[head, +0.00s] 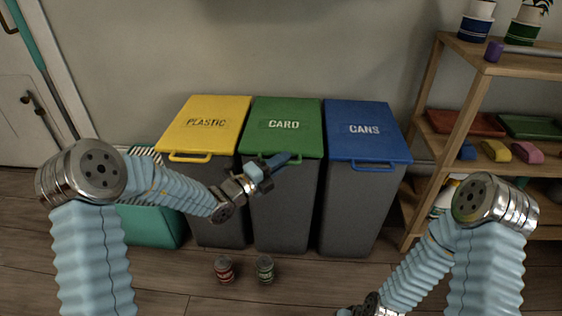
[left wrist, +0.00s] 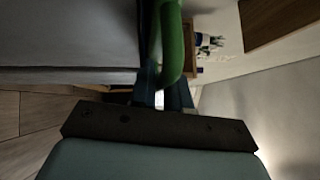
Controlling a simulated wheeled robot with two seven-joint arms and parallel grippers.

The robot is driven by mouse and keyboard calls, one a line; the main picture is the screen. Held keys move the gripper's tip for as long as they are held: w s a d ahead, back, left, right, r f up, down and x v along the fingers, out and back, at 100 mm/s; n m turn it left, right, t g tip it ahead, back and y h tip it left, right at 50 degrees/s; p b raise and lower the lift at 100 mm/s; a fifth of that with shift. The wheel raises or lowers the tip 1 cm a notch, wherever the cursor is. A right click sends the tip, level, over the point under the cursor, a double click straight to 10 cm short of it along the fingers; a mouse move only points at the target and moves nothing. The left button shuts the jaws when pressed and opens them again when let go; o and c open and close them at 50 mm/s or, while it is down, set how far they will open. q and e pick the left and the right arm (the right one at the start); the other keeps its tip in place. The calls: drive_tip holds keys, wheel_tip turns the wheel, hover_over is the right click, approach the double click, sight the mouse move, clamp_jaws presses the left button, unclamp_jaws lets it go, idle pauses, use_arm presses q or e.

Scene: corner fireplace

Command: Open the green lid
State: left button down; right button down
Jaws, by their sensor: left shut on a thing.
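The green lid (head: 287,125), marked CARD, lies closed on the middle grey bin (head: 279,205). My left gripper (head: 273,168) is at the lid's front edge. In the left wrist view, the green handle (left wrist: 172,45) runs between the blue fingers of my left gripper (left wrist: 163,92), which is shut on it.
A yellow PLASTIC lid (head: 205,120) and a blue CANS lid (head: 365,130) flank the green one. A red can (head: 224,270) and a green can (head: 265,269) stand on the floor in front. A wooden shelf (head: 440,110) stands right; a teal crate (head: 150,225) sits left.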

use_arm(q)
drive_tip(key=shift+n+g+y, duration=0.3)
drive_tip(key=shift+n, duration=0.1)
drive_tip(key=r+p, duration=0.5)
drive_tip(key=shift+w+r, duration=0.2)
drive_tip(key=shift+r, duration=0.1)
drive_tip(key=w+r+p, duration=0.3)
drive_tip(key=r+p, duration=0.1)
drive_tip(key=r, duration=0.4)
drive_tip(key=w+r+p, duration=0.3)
drive_tip(key=r+p, duration=0.2)
drive_tip(key=r, duration=0.2)
drive_tip(key=shift+w+r, duration=0.4)
drive_tip(key=c, duration=1.2)
unclamp_jaws()
drive_tip(key=shift+a, duration=0.1)
drive_tip(key=shift+s+f, duration=0.1)
